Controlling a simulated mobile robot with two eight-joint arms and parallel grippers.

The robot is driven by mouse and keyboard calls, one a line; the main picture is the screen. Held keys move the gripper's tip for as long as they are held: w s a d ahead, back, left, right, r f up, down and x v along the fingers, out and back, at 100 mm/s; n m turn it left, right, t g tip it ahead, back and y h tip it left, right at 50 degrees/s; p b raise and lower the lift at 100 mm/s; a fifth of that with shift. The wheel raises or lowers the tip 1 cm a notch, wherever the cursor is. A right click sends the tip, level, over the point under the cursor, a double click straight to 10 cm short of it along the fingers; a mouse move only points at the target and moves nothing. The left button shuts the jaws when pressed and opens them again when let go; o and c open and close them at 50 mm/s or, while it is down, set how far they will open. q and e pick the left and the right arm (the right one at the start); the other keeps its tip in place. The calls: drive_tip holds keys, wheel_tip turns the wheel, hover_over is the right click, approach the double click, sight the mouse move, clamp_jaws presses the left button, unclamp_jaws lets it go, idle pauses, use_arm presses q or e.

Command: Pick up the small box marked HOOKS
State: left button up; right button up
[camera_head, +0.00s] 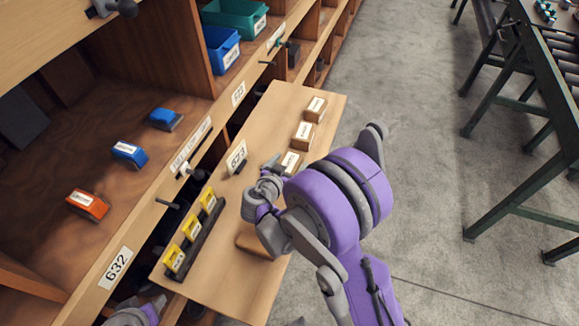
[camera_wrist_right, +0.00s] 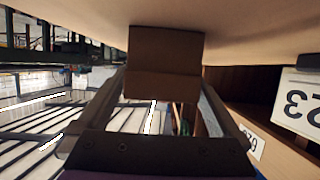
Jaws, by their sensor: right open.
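Three small brown boxes with white labels stand in a row on the light wooden board: a far one (camera_head: 315,109), a middle one (camera_head: 303,132) and a near one (camera_head: 290,162). The label print is too small to read, so I cannot tell which is marked HOOKS. My right gripper (camera_head: 272,164) is low over the board beside the near box. In the right wrist view a plain brown box (camera_wrist_right: 165,75) sits ahead, between the open fingers (camera_wrist_right: 163,98); contact is not clear. Part of my left arm's end (camera_head: 135,314) shows at the bottom left; its fingers are not clear.
A 623 sign (camera_head: 237,157) stands left of my gripper. A dark rack with yellow pieces (camera_head: 191,229) is at the board's near left. A brown block (camera_head: 258,244) lies partly under my right arm. Shelves are left; open floor (camera_head: 400,120) is right.

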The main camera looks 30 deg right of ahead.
clamp_jaws()
idle(0.4)
drive_tip(key=shift+r, duration=0.15)
